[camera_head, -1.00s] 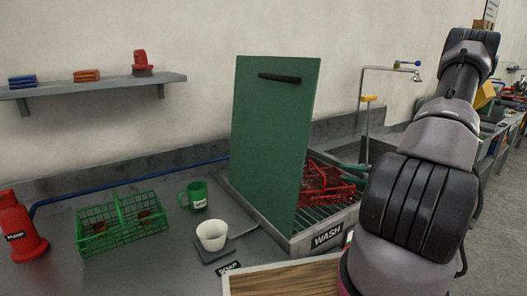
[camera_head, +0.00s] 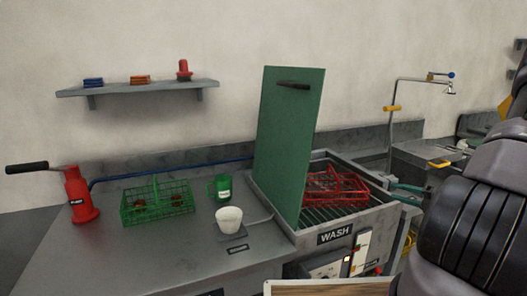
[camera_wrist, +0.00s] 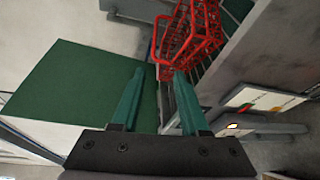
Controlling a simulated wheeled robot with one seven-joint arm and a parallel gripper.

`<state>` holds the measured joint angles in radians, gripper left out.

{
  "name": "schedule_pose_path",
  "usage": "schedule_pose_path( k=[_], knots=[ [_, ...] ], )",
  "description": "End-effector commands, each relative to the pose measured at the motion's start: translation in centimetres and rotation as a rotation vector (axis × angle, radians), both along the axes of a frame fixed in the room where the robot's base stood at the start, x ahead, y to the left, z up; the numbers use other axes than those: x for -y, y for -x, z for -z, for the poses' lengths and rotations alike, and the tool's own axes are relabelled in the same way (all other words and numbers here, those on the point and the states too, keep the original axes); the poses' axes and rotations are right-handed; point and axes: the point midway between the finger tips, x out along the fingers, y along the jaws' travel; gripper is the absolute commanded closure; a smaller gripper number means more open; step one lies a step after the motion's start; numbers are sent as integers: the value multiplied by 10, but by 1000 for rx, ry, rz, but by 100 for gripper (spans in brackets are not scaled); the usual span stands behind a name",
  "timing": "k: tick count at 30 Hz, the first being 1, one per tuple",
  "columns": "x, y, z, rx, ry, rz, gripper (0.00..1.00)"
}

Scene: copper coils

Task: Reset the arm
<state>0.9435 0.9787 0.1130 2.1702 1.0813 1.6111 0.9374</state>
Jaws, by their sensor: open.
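My gripper (camera_wrist: 163,82) shows in the wrist view with its two green fingers apart and nothing between them. Beyond the fingertips, the red wire basket (camera_wrist: 190,35) appears at the top of that view. In the head view, part of my arm fills the right edge, and green finger-like parts (camera_head: 408,190) show at the right rim of the wash tank. The red basket (camera_head: 335,188) sits in the wash tank (camera_head: 335,236), whose green lid (camera_head: 285,140) stands upright.
A green basket (camera_head: 157,205) with copper-coloured coils, a green mug (camera_head: 220,188), a white cup (camera_head: 229,219) and a red hand pump (camera_head: 80,195) stand on the grey bench. A shelf (camera_head: 140,88) is on the wall. A tap (camera_head: 390,108) rises behind the tank.

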Motion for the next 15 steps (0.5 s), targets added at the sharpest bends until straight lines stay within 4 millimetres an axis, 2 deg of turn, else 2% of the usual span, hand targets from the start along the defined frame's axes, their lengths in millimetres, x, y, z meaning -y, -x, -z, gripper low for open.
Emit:
schedule_pose_path(
  k=[2,8,15],
  knots=[
    [0,0,0,0,0,0,56],
    [-13,-1,-16,35,74,-69,56],
    [-33,-1,-40,97,193,-183,56]
  ],
)
